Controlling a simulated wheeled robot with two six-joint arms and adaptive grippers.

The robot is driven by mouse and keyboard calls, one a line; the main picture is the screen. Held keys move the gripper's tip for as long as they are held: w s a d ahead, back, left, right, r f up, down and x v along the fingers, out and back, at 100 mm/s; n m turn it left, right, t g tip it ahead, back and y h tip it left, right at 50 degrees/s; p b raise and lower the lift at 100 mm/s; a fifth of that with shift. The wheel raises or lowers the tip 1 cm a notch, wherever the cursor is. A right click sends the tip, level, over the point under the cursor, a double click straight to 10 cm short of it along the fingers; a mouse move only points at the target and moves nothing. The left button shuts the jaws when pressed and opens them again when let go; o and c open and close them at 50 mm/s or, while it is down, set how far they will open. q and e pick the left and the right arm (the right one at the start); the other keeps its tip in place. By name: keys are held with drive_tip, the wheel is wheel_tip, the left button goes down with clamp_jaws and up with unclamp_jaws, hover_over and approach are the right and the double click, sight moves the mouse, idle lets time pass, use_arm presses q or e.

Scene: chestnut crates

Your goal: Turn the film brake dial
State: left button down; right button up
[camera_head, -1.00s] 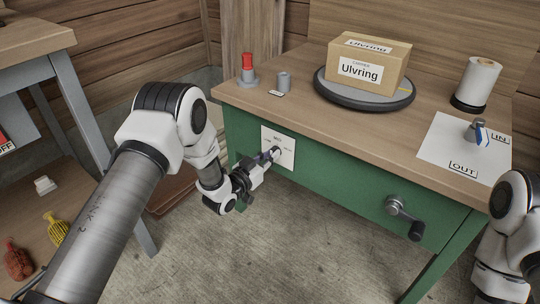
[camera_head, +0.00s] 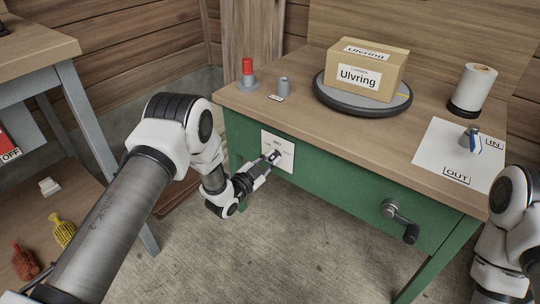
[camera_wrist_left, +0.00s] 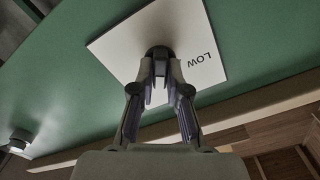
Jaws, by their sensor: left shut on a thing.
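The film brake dial (camera_wrist_left: 159,52) is a small dark knob on a white plate (camera_wrist_left: 115,45) marked LOW in the left wrist view. The plate also shows in the head view (camera_head: 285,150), on the green front of the bench. My left gripper (camera_head: 269,160) reaches the plate from the lower left and is shut on the dial. Its two fingers (camera_wrist_left: 160,72) close around the knob in the wrist view and hide part of it. In the head view the fingers mostly cover the dial, so its pointer cannot be read. My right gripper is out of view.
A crank handle (camera_head: 399,217) sticks out of the green front to the right. On the bench top (camera_head: 240,98) are a red-topped post (camera_head: 248,74), a carton (camera_head: 366,74) on a turntable (camera_head: 362,104), a film roll (camera_head: 473,86) and an IN/OUT lever (camera_head: 470,134).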

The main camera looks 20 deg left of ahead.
use_arm(q)
drive_tip(key=m, duration=0.2)
drive_tip(key=m+p, duration=0.2)
drive_tip(key=m, duration=0.1)
drive_tip(key=shift+w+r+m, duration=0.15)
drive_tip(key=shift+r+m, duration=0.1)
drive_tip(key=shift+m, duration=0.05)
idle(0.4)
drive_tip(key=c, duration=1.2)
unclamp_jaws()
drive_tip(key=shift+o, duration=0.2)
drive_tip(key=shift+d+f, duration=0.15)
drive_tip(key=shift+f, duration=0.1)
